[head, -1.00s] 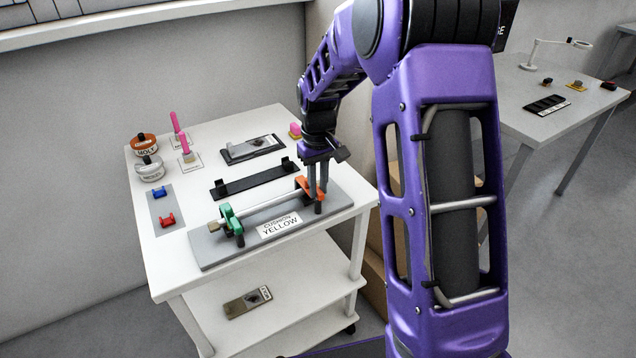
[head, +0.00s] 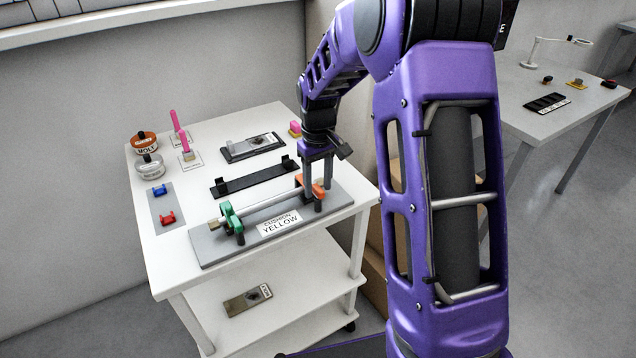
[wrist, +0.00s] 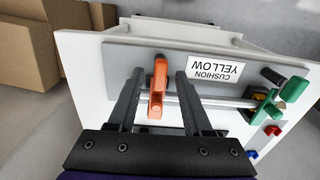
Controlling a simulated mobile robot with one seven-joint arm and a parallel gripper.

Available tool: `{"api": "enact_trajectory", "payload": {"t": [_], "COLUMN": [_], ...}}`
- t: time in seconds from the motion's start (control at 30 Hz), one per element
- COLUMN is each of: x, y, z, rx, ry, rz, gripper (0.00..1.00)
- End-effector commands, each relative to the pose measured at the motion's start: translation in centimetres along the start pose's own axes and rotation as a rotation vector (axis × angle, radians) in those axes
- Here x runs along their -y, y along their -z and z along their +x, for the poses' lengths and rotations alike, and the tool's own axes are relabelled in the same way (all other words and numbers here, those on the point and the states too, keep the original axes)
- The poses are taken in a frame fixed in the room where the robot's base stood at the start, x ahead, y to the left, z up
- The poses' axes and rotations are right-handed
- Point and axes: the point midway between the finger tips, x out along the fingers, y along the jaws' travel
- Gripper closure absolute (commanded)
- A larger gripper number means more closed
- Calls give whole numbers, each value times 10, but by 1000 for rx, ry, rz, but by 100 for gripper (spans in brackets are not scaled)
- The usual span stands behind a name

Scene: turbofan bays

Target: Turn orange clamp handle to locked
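The orange clamp handle (head: 311,187) is on the right end of the grey fixture plate (head: 212,249), on a metal rod. In the wrist view the orange handle (wrist: 157,88) lies between my two fingers, with a visible gap on each side. My gripper (head: 317,186) points down over the handle and is open. In the wrist view its fingers (wrist: 153,90) straddle the handle. A green clamp (head: 231,220) holds the rod's other end; it also shows in the wrist view (wrist: 291,91). A label reading "CUSHION YELLOW" (head: 280,224) lies on the plate.
A black bracket strip (head: 255,180) lies behind the plate. A grey-and-black tray (head: 252,148), two jars (head: 150,166), pink posts (head: 185,145) and blue and red clips (head: 167,217) stand on the white cart. Cardboard boxes (wrist: 28,55) are beside the cart.

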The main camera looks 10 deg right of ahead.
Motion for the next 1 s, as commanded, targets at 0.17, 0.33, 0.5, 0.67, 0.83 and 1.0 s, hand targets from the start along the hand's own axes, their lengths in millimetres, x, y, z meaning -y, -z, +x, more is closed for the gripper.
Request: {"api": "enact_trajectory", "payload": {"t": [0.17, 0.33, 0.5, 0.67, 0.83, 1.0], "x": [0, 0, -1, 0, 0, 0], "y": [0, 1, 1, 1, 1, 0], "z": [0, -14, -51, -91, -130, -159], "rx": [1, -3, -5, -4, -4, -2], "ry": [0, -1, -2, -2, -1, 0], "rz": [1, 1, 1, 1, 0, 0], "gripper": [50, 50, 50, 50, 50, 50]}}
